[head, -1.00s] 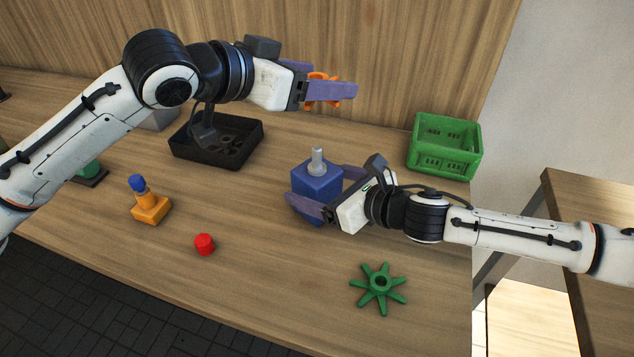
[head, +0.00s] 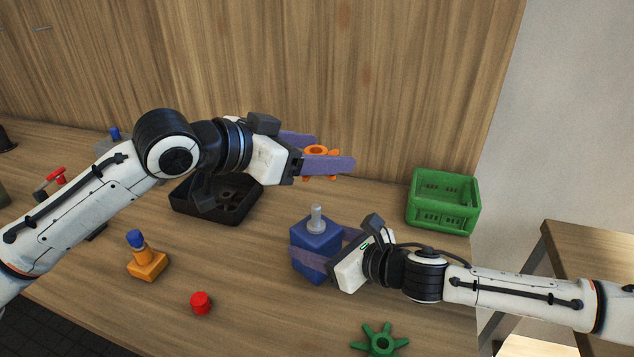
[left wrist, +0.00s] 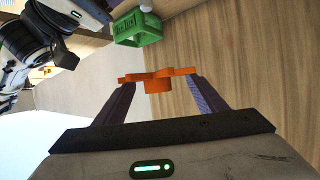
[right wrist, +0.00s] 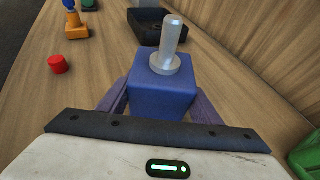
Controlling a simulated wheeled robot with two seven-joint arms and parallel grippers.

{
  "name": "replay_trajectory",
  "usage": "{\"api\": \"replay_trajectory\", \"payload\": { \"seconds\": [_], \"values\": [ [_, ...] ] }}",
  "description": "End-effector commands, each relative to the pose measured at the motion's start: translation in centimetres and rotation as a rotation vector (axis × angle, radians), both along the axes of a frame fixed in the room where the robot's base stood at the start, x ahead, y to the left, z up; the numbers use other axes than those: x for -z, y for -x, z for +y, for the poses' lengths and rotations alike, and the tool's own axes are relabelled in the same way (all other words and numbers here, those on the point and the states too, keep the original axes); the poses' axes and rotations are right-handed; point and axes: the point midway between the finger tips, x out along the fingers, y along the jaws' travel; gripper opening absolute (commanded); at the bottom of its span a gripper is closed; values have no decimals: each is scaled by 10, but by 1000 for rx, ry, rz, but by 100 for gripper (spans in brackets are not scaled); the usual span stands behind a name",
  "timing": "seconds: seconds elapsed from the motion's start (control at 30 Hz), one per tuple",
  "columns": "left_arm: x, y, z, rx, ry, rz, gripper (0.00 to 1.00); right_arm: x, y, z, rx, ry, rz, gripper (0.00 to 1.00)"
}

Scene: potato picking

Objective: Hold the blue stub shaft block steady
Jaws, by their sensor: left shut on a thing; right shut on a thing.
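The blue stub shaft block (head: 316,240) stands upright on the table, its grey metal shaft (head: 317,218) pointing up. My right gripper (head: 325,250) is shut on the block, one finger on each side; the right wrist view shows the block (right wrist: 162,98) between both fingers. My left gripper (head: 318,155) is shut on an orange gear-like part (head: 318,150) and holds it in the air, above and behind the block. The left wrist view shows the orange part (left wrist: 158,80) between the fingertips.
A green crate (head: 443,222) stands at the back right. A black tray (head: 180,205) is behind my left arm. An orange block with a blue top (head: 148,264), a red cylinder (head: 200,303) and a green spoked gear (head: 381,341) lie towards the front. The table's middle is mostly clear.

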Motion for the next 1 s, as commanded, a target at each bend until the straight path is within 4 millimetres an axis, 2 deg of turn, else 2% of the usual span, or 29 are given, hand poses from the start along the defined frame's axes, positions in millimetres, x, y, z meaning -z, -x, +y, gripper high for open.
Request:
{"api": "replay_trajectory", "payload": {
  "seconds": [0.1,0.2,0.67,1.0],
  "values": [
    [12,0,-1,50,4,2,42,0,0,0,1,0,0,18],
    [16,0,-1,74,6,-5,42,0,0,0,1,0,0,18],
    [20,1,-1,80,5,-6,42,0,0,0,1,0,0,18],
    [51,1,-1,79,6,-4,42,0,0,0,1,0,0,18]
  ]
}}
